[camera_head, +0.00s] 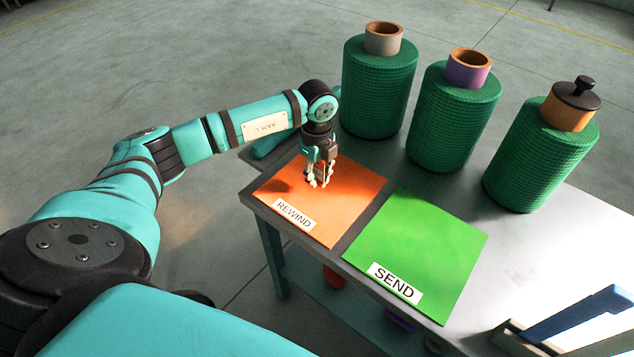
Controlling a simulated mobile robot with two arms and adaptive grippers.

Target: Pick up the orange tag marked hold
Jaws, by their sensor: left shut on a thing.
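My left gripper (319,178) points down over the orange mat labelled REWIND (347,205), near its far left part. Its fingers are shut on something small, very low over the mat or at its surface. The orange tag does not stand out against the orange mat, and no word "hold" can be read. What shows between the fingers is too small to make out, but it fits the tag. My right gripper is not in view.
A green mat labelled SEND (427,245) lies to the right. Three green netting rolls (379,90) (453,115) (541,155) stand along the table's back; the right one has a black knobbed cap (577,96). A blue-handled item (577,312) is at lower right. Bare tabletop (560,240) lies between.

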